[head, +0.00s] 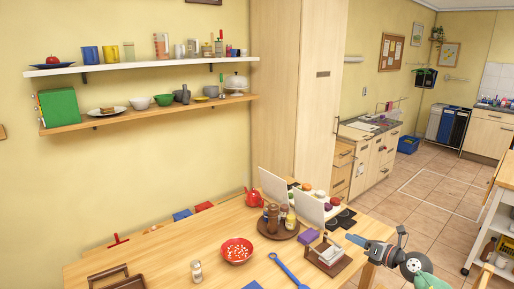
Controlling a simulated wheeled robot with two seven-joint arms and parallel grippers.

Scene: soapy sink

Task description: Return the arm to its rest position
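My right gripper (358,241) shows at the lower right, over the right end of the wooden table (190,255). Its arm comes in from the bottom right corner, with a dark grey wrist. The gripper points left, just right of a wooden napkin holder (328,262). The fingers are small and seen from the side, so I cannot tell whether they are open or shut. I see no held object clearly. My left arm and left gripper are out of view.
On the table are a red bowl (237,250), a blue spoon (288,271), a shaker (196,271), a red teapot (253,197) and a round tray (262,229) of bottles. A tall cabinet (290,90) stands behind. Tiled floor (430,215) is free at right.

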